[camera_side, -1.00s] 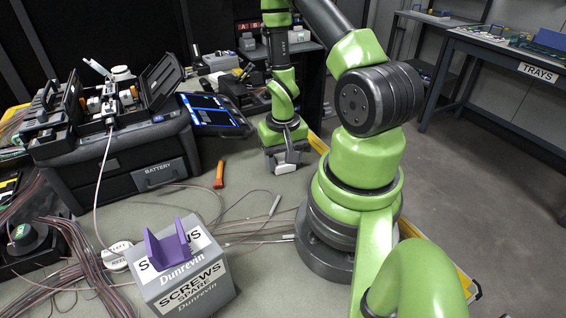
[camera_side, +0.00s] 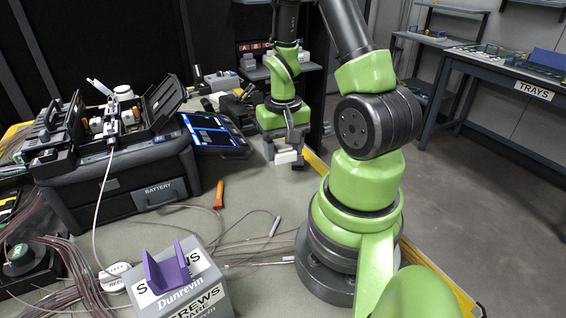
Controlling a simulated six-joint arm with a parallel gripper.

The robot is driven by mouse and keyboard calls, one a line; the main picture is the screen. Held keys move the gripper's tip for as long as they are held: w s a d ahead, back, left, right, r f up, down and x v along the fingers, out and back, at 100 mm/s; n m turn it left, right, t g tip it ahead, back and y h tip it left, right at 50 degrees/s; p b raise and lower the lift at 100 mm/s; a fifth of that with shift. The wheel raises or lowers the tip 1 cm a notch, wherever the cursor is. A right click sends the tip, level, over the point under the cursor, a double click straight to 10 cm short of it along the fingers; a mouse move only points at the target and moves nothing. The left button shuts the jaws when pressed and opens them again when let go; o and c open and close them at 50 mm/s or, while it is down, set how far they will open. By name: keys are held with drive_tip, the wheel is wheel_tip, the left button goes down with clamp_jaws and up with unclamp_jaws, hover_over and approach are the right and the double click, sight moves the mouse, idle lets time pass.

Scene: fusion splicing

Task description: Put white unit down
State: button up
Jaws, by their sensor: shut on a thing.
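My gripper (camera_side: 287,146) points down near the back edge of the worktable, right of the tablet. It is shut on a small white unit (camera_side: 286,157), which sits low between the fingers. The unit is close to the table surface; I cannot tell whether it touches it. The fingers hide its upper part.
A black splicer case marked BATTERY (camera_side: 160,192) stands at the left, with a tablet (camera_side: 213,132) beside it. An orange-handled tool (camera_side: 219,194) and loose cables lie mid-table. A grey SCREWS box (camera_side: 213,290) with a purple cradle (camera_side: 168,268) is in front.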

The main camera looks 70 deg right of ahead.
drive_tip(key=shift+r, duration=0.75)
drive_tip(key=w+a+r+n, duration=0.3)
drive_tip(key=w+a+n, duration=0.2)
drive_tip(key=a, duration=0.2)
drive_tip(key=w+a+r+n, duration=0.4)
drive_tip(key=w+a+n, duration=0.1)
drive_tip(key=a, duration=0.3)
drive_tip(key=shift+w+r+n, duration=0.3)
drive_tip(key=shift+w, duration=0.4)
drive_tip(key=shift+a, duration=0.15)
drive_tip(key=n, duration=0.9)
hover_over(167, 242)
wheel_tip(167, 242, down, 13)
drive_tip(key=shift+r, duration=0.15)
drive_tip(key=shift+f, duration=2.35)
drive_tip(key=shift+f, duration=0.1)
